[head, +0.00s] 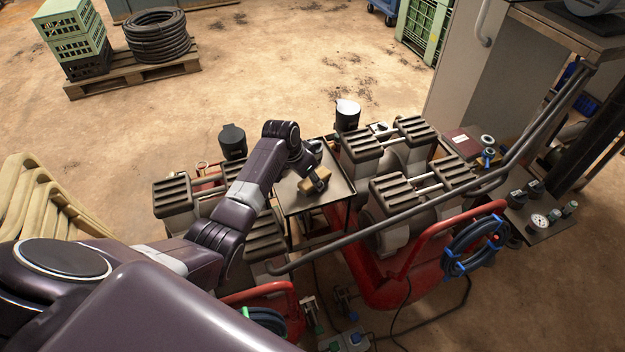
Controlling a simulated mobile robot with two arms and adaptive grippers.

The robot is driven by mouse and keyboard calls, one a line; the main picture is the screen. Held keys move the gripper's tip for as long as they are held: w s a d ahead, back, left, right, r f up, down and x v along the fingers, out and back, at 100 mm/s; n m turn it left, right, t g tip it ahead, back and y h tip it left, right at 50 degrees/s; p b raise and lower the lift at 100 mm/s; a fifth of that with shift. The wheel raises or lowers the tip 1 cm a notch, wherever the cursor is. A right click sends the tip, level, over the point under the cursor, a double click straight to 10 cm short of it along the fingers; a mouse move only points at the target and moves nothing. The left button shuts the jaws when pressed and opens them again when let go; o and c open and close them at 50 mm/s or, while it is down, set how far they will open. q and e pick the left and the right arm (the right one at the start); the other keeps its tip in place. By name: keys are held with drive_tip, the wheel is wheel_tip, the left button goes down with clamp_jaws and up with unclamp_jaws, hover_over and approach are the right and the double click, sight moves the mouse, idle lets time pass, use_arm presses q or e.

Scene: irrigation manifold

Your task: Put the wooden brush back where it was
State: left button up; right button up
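The wooden brush (322,176) shows as a small tan block with dark parts across it. It is over the small dark side table (291,204) between the two machines. My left arm reaches in from the left, and its gripper (317,183) is right at the brush, with dark finger parts overlapping it. The fingers are too small and dark to tell whether they are shut on the brush. I cannot tell whether the brush touches the tabletop. My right gripper is not in view.
Machines with ribbed grey blocks (412,188) and red bases flank the table. A grey pipe rail (385,228) runs across in front. Dark cups (347,117) stand behind. A maroon book (461,143) and a blue hose coil (474,245) are at right. Open floor lies behind.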

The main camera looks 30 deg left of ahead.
use_arm(q)
drive_tip(key=o, duration=1.1)
drive_tip(key=shift+s+r, duration=0.15)
drive_tip(key=shift+r, duration=0.35)
drive_tip(key=v, duration=1.1)
